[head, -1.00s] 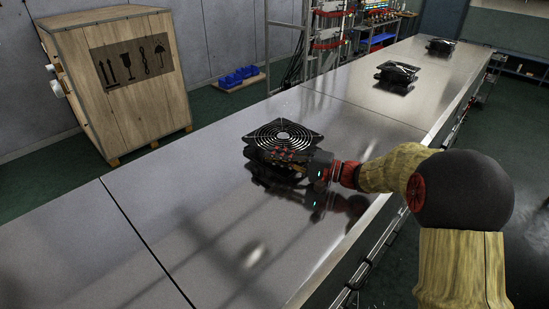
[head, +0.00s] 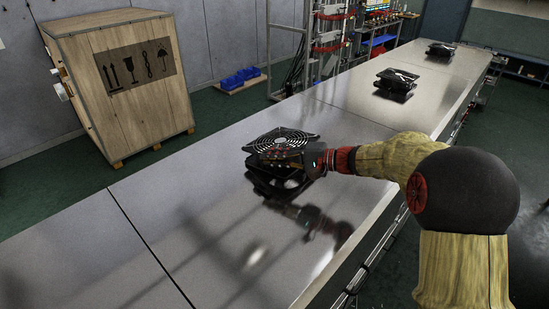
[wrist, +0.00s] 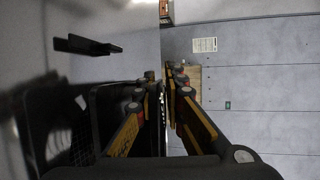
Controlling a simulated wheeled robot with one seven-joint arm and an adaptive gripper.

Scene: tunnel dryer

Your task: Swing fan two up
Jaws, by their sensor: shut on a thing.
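The nearest black fan (head: 283,138), with a round ringed grille, is at the mid-length of the shiny metal table. My gripper (head: 290,158) reaches it from the right and is shut on its near side. The fan is tilted, and its dark reflection shows below it. In the wrist view the gripper's fingers (wrist: 166,80) close around a dark edge, and the fan's dark frame (wrist: 98,125) fills the lower left. The fan's underside is hidden. I cannot tell which fan is numbered two.
A middle fan (head: 397,79) and a far fan (head: 440,49) sit farther along the metal table (head: 130,240). A wooden crate (head: 130,100) stands on the floor at left. The table's near left part is clear.

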